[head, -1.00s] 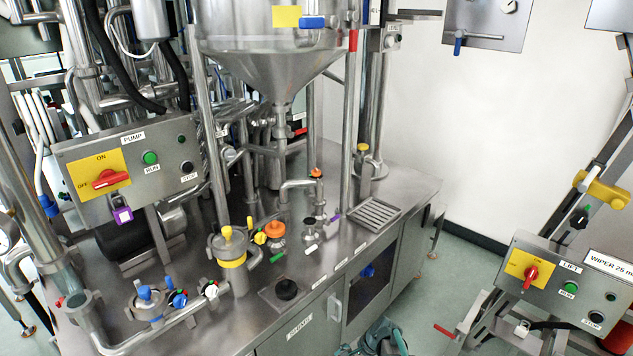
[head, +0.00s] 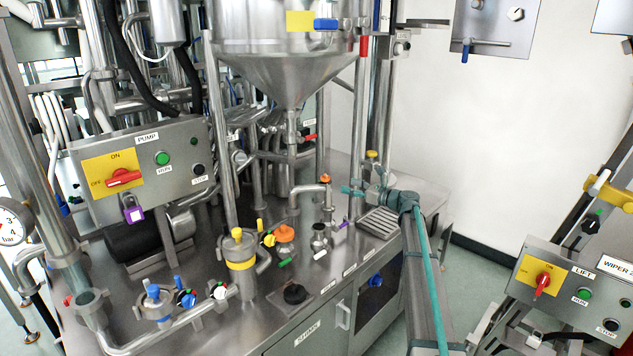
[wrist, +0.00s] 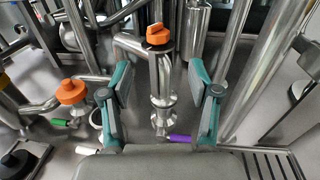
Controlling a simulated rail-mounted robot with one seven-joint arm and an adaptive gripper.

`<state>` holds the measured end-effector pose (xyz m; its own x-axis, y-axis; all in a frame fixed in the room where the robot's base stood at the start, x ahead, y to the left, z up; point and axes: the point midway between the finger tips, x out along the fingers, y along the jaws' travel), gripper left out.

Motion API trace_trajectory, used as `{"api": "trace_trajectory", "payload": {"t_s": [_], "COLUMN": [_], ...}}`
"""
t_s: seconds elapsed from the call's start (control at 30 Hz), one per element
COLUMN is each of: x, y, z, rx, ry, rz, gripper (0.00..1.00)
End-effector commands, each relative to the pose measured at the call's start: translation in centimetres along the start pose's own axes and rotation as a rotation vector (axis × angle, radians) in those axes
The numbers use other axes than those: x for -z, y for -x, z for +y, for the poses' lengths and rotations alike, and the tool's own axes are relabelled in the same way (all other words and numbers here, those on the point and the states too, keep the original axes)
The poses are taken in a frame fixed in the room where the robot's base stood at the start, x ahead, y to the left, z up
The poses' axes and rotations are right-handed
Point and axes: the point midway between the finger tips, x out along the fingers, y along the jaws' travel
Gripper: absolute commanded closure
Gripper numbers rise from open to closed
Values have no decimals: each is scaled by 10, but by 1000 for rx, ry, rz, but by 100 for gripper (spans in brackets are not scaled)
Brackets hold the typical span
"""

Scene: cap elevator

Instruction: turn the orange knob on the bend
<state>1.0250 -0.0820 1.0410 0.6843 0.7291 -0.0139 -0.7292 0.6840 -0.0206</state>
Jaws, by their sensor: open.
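The orange knob (head: 326,178) sits on top of the steel bend (head: 306,189), a pipe that turns down to the bench. In the wrist view the knob (wrist: 158,35) is at the upper middle, on the bend's corner. My gripper (head: 361,182) is to the right of the knob in the head view, apart from it. In the wrist view its two teal fingers (wrist: 158,78) are spread wide and empty, with the knob ahead between their lines. Nothing hides the knob.
A second, wider orange knob (head: 285,233) stands lower left, by a yellow valve (head: 239,240). A purple handle (wrist: 180,139) and a green one (wrist: 60,122) are low, near the fingers. Steel posts (head: 358,130) rise behind. A drain grate (head: 380,222) lies below my gripper.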

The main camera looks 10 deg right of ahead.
Motion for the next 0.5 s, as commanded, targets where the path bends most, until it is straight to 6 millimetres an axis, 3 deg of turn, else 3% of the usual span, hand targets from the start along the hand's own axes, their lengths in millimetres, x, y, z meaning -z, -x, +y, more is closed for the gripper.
{"api": "trace_trajectory", "payload": {"t_s": [0.27,0.5], "x": [-9,-10], "y": [-28,-70], "z": [1,1], "rx": [-13,-13], "ry": [-23,-21], "rz": [-15,-14], "gripper": [39,39]}}
